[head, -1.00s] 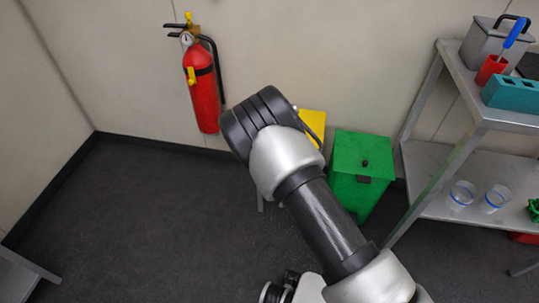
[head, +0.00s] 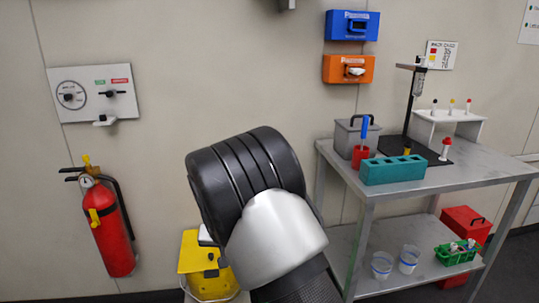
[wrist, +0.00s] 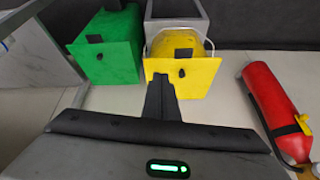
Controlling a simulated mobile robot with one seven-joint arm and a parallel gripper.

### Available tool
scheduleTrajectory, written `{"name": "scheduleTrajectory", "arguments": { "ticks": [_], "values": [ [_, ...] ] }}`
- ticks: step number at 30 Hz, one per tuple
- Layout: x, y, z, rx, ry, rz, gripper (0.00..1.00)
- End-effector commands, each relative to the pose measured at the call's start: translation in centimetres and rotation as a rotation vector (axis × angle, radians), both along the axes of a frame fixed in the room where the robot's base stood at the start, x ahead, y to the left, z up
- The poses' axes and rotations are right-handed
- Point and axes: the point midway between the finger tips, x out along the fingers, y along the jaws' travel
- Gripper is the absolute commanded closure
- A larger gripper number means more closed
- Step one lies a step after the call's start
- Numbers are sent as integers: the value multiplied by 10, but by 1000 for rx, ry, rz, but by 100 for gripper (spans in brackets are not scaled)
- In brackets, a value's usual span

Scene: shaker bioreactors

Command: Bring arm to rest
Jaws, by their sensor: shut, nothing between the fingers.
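My arm (head: 275,240) rises in the lower middle of the head view, its black and silver joint large in front of the wall. My gripper is outside the head view. In the wrist view my gripper (wrist: 162,85) is shut and empty, its dark fingers together. The fingers overlap the lower front of a yellow bin (wrist: 195,78) in the picture; I see no contact.
A red fire extinguisher (head: 110,235) hangs on the wall at left, below a control panel (head: 92,93). A metal shelf table (head: 450,172) with labware stands at right. A green bin (wrist: 108,60) stands beside the yellow one.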

Motion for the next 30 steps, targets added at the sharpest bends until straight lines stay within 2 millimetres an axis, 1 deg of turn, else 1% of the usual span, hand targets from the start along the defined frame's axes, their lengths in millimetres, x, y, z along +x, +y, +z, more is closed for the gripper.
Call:
{"name": "scheduleTrajectory", "arguments": {
  "ticks": [1, 2, 3, 5, 6, 8, 9, 11, 12, 14, 15, 17, 18, 21, 24, 30],
  "values": [
    [-3, -23, 35, 19, 3, -22, 100],
    [-8, -36, 52, 26, 9, -30, 100],
    [-16, -53, 74, 34, 14, -38, 100],
    [-30, -78, 104, 46, 22, -46, 100],
    [-40, -94, 124, 52, 26, -50, 100],
    [-59, -118, 151, 60, 28, -53, 100],
    [-73, -133, 168, 63, 28, -53, 100],
    [-97, -155, 190, 66, 28, -52, 100],
    [-113, -169, 203, 65, 26, -50, 100],
    [-140, -188, 221, 62, 21, -47, 100],
    [-158, -201, 230, 58, 16, -45, 100],
    [-185, -216, 241, 47, 10, -39, 100],
    [-201, -225, 246, 40, 6, -36, 100],
    [-236, -241, 253, 18, -1, -30, 100],
    [-264, -253, 256, -4, -7, -27, 100],
    [-310, -270, 254, -47, -19, -28, 100]
  ]
}}
